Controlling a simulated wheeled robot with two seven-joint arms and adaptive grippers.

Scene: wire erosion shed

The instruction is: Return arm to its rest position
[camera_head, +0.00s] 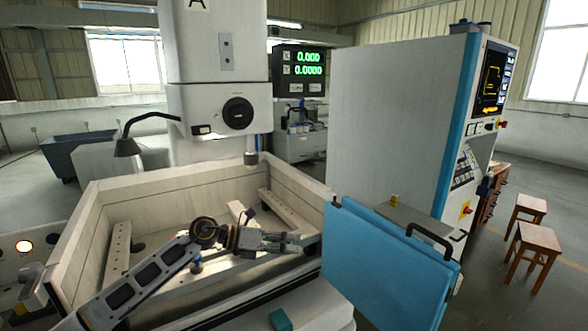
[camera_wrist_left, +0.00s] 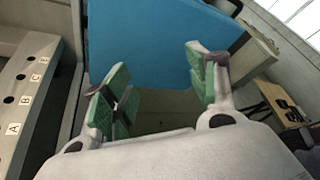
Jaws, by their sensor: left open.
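My left arm comes in from the lower left in the head view and reaches across the machine's open tank (camera_head: 90,235). My left gripper (camera_head: 300,242) is over the tank's right part, close to the blue door panel (camera_head: 375,255). In the left wrist view my left gripper (camera_wrist_left: 160,92) has its two green-padded fingers spread wide with nothing between them. The blue panel also shows in that view (camera_wrist_left: 150,40), beyond the fingers. My right gripper is in neither view.
Light metal rails (camera_head: 117,255) stand inside the tank. The machine head (camera_head: 220,110) hangs over its back. A tall control cabinet (camera_head: 390,120) stands at the right, with wooden stools (camera_head: 535,245) beyond it. A lettered strip (camera_wrist_left: 25,90) shows at the left of the wrist view.

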